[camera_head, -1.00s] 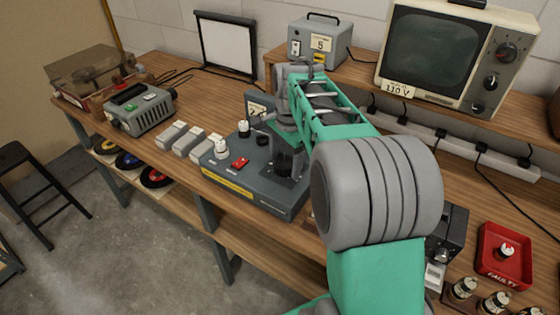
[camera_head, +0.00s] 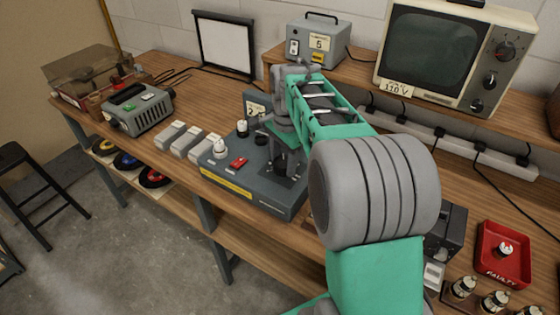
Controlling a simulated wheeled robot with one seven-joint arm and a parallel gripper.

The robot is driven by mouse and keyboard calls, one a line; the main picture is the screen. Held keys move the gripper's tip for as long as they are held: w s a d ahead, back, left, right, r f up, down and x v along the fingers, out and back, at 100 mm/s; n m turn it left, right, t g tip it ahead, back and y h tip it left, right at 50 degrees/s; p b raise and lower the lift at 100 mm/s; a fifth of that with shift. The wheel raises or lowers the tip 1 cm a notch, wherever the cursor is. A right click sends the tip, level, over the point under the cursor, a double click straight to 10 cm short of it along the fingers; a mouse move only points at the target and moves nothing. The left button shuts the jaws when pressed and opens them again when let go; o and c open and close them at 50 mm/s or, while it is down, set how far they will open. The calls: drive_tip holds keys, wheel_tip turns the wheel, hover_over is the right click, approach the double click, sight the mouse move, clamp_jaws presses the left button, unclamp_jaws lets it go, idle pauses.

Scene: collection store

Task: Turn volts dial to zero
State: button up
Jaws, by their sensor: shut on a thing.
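A dark grey control unit (camera_head: 217,183) with a yellow front label sits on the wooden bench. On its top are a knob with a white cap (camera_head: 220,148), a dark knob with a white top (camera_head: 243,128), a dark knob (camera_head: 262,138) and a red switch (camera_head: 238,162). A meter (camera_head: 256,104) stands at its back, partly hidden by my arm. My gripper (camera_head: 284,168) points down at the unit's right part, shut on what seems to be a dial there. The fingers hide most of that dial. Its lettering and pointer cannot be read.
Several grey-white blocks (camera_head: 187,142) lie left of the unit, with a grey-green device (camera_head: 142,110) beyond. A grey box marked 5 (camera_head: 319,44) and a monitor (camera_head: 435,50) stand on the raised shelf. A red tray (camera_head: 504,254) is at right. My arm covers the bench centre.

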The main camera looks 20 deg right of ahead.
drive_tip(key=shift+s+a, duration=0.1)
drive_tip(key=shift+a, duration=0.25)
drive_tip(key=shift+c, duration=0.3)
drive_tip(key=shift+d, duration=0.25)
drive_tip(key=shift+d+n, duration=0.1)
drive_tip(key=shift+n, duration=0.2)
drive_tip(key=shift+n+p, duration=0.3)
drive_tip(key=shift+n, duration=0.3)
drive_tip(key=n, duration=0.4)
drive_tip(key=shift+d+p, duration=0.15)
drive_tip(key=shift+p, duration=0.2)
drive_tip(key=n, duration=0.3)
drive_tip(key=shift+n, duration=0.4)
drive_tip(key=n, duration=0.5)
drive_tip(key=shift+d+g+y+b, duration=0.1)
drive_tip(key=shift+g+y+b, duration=0.2)
drive_tip(key=shift+g, duration=0.1)
drive_tip(key=n+b, duration=0.1)
drive_tip(key=n, duration=0.3)
drive_tip(key=shift+n, duration=0.4)
